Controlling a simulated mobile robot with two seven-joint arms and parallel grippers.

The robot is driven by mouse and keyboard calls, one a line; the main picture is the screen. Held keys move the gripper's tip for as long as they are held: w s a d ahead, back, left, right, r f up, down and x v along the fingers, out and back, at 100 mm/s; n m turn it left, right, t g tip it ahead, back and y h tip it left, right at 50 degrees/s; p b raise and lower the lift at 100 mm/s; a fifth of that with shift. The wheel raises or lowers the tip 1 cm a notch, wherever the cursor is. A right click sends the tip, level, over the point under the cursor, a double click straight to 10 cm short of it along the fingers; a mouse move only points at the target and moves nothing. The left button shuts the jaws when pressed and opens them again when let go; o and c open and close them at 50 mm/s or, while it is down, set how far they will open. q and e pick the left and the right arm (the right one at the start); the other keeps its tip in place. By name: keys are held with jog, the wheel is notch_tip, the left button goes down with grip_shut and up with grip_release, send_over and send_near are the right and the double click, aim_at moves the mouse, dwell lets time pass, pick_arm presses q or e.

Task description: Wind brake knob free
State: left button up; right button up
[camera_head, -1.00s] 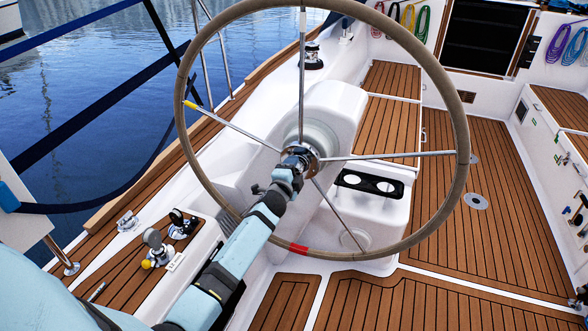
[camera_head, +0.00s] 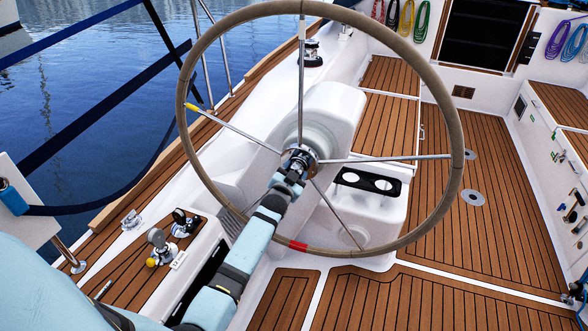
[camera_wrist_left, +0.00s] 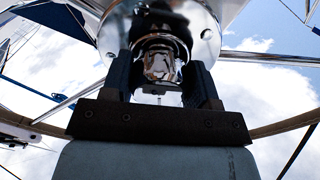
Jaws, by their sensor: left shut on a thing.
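The steering wheel (camera_head: 455,110) stands upright before me, with a tan rim, steel spokes and a red band low on the rim. At its hub is the brake knob, seen in the left wrist view as a shiny chrome knob (camera_wrist_left: 160,65). My left gripper (camera_head: 295,168) reaches the hub and covers the knob in the head view. In the left wrist view its two dark fingers (camera_wrist_left: 160,80) stand either side of the knob, shut on it. My right gripper does not show clearly.
A white pedestal (camera_head: 335,110) stands behind the wheel. A cup holder (camera_head: 368,182) is to its right. Levers (camera_head: 160,245) and a winch-side panel lie at the lower left. The teak cockpit floor (camera_head: 480,230) is clear at the right.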

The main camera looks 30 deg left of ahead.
pick_arm(q)
jog(key=shift+n, duration=0.5)
jog(key=shift+n+p, duration=0.35)
jog(key=shift+n, duration=0.05)
jog(key=o, duration=0.9)
jog(key=shift+s, duration=0.1)
